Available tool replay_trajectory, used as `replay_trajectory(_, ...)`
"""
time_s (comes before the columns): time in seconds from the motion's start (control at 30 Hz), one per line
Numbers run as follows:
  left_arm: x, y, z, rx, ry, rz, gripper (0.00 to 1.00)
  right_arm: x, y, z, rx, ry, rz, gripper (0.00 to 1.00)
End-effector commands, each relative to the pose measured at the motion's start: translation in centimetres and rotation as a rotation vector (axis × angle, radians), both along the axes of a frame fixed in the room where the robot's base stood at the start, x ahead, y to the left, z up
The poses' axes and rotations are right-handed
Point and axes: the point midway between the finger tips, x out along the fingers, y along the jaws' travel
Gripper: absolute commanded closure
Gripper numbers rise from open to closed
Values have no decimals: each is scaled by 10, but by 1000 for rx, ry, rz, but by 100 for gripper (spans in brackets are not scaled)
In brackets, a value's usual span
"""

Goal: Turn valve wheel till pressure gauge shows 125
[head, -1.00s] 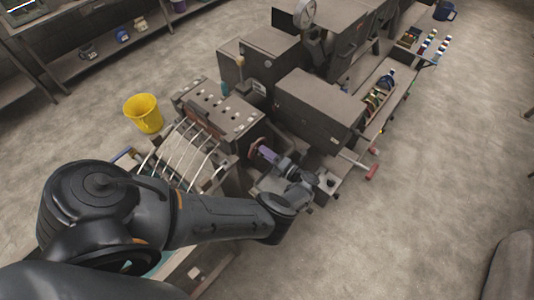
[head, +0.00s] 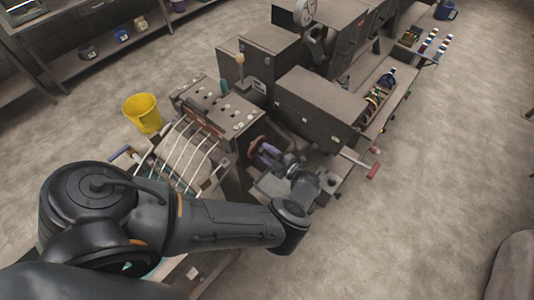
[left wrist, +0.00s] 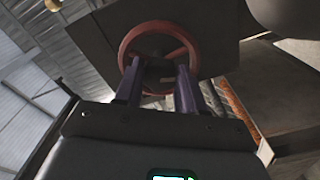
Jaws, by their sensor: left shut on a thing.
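The valve wheel (head: 255,146) is a reddish ring on a dark housing, partly hidden by my left gripper in the head view. In the left wrist view the wheel (left wrist: 158,27) stands ahead, with its rim around my fingertips. My left gripper (head: 266,153) has purple fingers and is shut on the valve wheel. In the left wrist view the gripper (left wrist: 159,67) has its two fingers a little apart, reaching to the wheel's inner part. The pressure gauge (head: 304,11) is a round white dial at the top. Its reading is too small to tell. My right gripper is not in view.
Dark boxes (head: 318,107) stand on the bench right of the wheel. A panel with several pale curved tubes (head: 190,147) lies left of it. A yellow bucket (head: 142,112) stands further left. A red-ended handle (head: 371,171) sticks out at right. Floor at right is clear.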

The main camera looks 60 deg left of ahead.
Motion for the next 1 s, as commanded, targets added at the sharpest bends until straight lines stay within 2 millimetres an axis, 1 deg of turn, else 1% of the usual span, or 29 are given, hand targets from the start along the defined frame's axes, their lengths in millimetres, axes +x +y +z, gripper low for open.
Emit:
replay_trajectory(0.23, 0, 0, 0, -16, 45, 1, 91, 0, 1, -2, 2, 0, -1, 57)
replay_trajectory(0.63, 0, 0, 1, -17, 48, 2, 91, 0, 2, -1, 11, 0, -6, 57)
replay_trajectory(0.67, 0, 0, 1, -17, 48, 2, 58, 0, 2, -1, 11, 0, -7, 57)
replay_trajectory(0.7, 0, 0, 1, -17, 48, 2, 52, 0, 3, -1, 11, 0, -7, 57)
replay_trajectory(0.8, 0, 0, 1, -17, 48, 1, 37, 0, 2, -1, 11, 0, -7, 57)
replay_trajectory(0.83, 0, 0, 0, -17, 48, 1, 35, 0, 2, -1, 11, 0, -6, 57)
replay_trajectory(1.0, 0, 0, 0, -18, 48, 0, 35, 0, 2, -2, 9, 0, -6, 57)
